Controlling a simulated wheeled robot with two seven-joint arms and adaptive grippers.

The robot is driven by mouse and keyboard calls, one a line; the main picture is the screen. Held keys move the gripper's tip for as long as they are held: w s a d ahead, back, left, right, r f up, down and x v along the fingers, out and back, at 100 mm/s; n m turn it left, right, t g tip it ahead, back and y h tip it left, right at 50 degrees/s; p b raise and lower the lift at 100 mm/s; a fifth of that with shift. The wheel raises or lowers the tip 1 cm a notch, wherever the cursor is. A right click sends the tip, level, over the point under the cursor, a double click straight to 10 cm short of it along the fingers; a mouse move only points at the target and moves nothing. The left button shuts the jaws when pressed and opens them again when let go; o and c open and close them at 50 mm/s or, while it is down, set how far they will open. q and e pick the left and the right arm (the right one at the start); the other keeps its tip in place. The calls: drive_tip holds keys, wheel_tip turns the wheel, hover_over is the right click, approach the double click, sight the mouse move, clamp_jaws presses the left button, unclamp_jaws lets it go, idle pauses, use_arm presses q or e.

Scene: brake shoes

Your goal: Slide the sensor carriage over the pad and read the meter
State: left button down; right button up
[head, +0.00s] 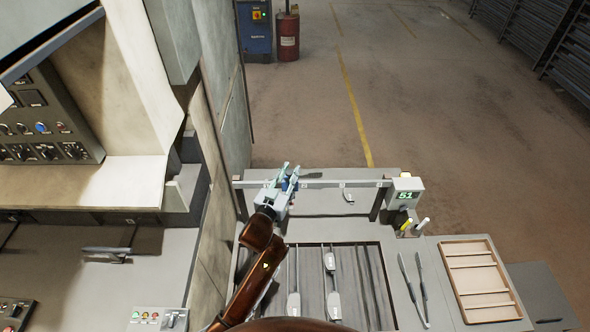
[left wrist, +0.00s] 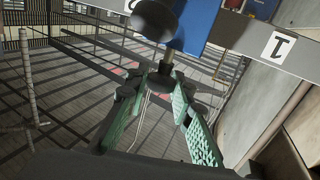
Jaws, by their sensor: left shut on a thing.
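The blue sensor carriage (head: 291,184) sits on the grey rail (head: 325,184), left of its middle. In the left wrist view the blue carriage (left wrist: 203,22) shows at the top with a dark knob and stem (left wrist: 167,62). My left gripper (head: 288,171) is at the carriage, its green-padded fingers (left wrist: 166,88) shut around the knob end. A pale pad (head: 348,195) lies under the rail, right of the carriage. The meter (head: 405,194) stands at the rail's right end with green digits that look like 51. My right gripper is out of view.
A slotted tray (head: 380,247) with several pale pads lies in front of the rail. A machine wall (head: 212,190) stands close on the left.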

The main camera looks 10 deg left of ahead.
use_arm(q)
drive_tip(key=shift+d+r, duration=0.1)
drive_tip(key=shift+d, duration=0.1)
drive_tip(key=shift+w, duration=0.1)
drive_tip(key=c, duration=2.1)
unclamp_jaws()
drive_tip(key=o, duration=0.3)
drive_tip(key=shift+o, duration=0.4)
drive_tip(key=shift+d, duration=0.1)
drive_tip(key=s+a, duration=0.2)
drive_tip(key=s, duration=1)
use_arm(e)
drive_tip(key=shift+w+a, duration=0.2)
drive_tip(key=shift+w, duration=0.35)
